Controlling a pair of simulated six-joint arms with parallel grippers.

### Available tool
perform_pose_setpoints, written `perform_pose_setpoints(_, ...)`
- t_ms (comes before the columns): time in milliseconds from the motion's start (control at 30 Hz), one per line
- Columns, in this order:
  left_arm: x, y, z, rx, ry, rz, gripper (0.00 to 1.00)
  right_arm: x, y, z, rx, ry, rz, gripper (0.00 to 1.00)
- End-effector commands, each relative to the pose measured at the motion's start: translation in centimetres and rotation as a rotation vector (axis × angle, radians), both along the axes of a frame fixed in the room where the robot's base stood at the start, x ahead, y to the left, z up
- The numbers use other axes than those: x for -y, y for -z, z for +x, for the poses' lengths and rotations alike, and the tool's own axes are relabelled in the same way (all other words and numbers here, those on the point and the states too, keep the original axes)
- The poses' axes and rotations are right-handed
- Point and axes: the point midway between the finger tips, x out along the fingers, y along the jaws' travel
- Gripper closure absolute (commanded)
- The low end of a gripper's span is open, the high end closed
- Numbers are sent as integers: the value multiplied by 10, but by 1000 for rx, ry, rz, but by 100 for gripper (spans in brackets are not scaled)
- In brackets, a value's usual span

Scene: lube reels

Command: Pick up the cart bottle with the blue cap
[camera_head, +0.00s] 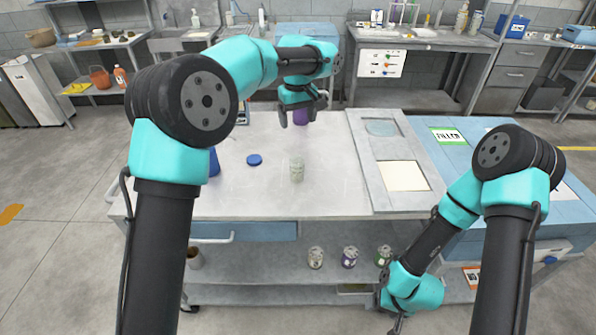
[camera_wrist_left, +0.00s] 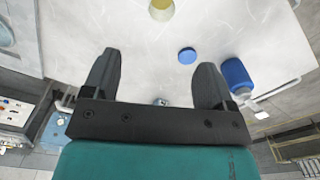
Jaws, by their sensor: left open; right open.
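A blue bottle (camera_head: 214,162) stands at the left side of the cart top, partly hidden by my left arm. It also shows in the left wrist view (camera_wrist_left: 237,76), right of the jaws; I cannot make out its cap. A loose blue disc, like a cap (camera_head: 254,160), lies on the cart top nearby. My left gripper (camera_head: 298,119) is open above the back of the cart, in front of a purple object (camera_head: 301,117). In its wrist view the jaws (camera_wrist_left: 158,58) hold nothing. My right gripper (camera_head: 398,324) is low at the cart's front right, open and mostly out of clear view.
A pale clear jar (camera_head: 297,170) stands mid-cart. A grey tray panel (camera_head: 358,155) lies at the cart's right, beside a blue cabinet (camera_head: 450,160). The lower shelf holds jars with white (camera_head: 316,258), purple (camera_head: 349,257) and green (camera_head: 383,255) colouring. The front cart top is clear.

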Motion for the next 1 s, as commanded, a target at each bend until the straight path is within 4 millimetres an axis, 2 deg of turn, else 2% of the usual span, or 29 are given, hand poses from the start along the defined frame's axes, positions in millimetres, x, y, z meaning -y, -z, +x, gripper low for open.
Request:
perform_pose_setpoints(167,-1,15,0,-3,0,1,21,0,0,0,0,0,0,22)
perform_pose_setpoints(700,0,105,-1,-2,1,0,21,0,0,0,0,0,0,22)
perform_pose_setpoints(833,0,118,0,-1,1,0,21,0,0,0,0,0,0,22)
perform_pose_setpoints(1000,0,122,0,0,0,-1,21,0,0,0,0,0,0,22)
